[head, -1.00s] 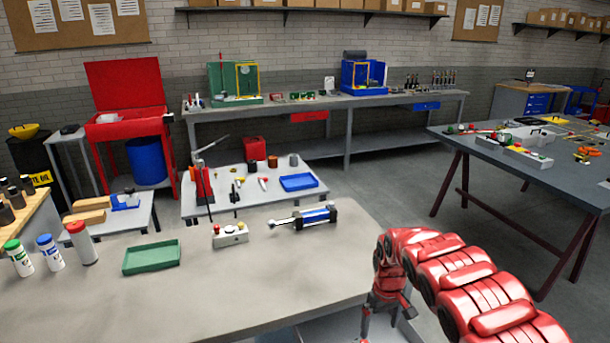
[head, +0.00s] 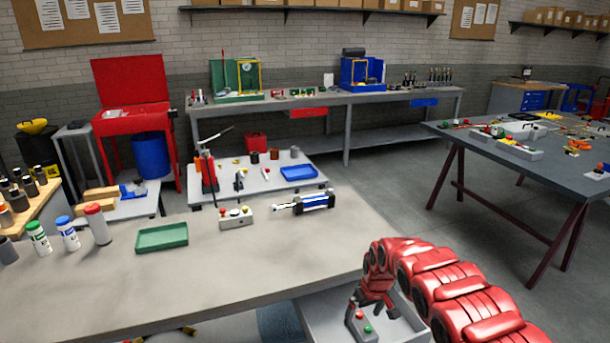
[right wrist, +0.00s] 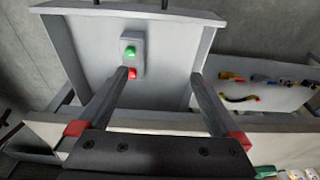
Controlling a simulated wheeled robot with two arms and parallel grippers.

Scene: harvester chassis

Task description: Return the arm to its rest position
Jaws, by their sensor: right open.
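My red right arm (head: 460,290) comes in from the lower right of the head view. Its gripper (head: 362,303) points down over a grey open tray or drawer (head: 318,318) at the front edge of the workbench. In the right wrist view the two fingers of the right gripper (right wrist: 162,73) are spread wide with nothing between their tips. Beyond them a small grey box with a green and a red button (right wrist: 131,52) lies in the tray. The box also shows in the head view (head: 362,326), just below the gripper. My left gripper is not in view.
The grey workbench (head: 240,280) holds a green tray (head: 161,237), a button box (head: 236,218), a blue-and-silver cylinder (head: 305,203) and several bottles at left. A dark table (head: 525,165) with parts stands at right. Open floor (head: 400,190) lies between.

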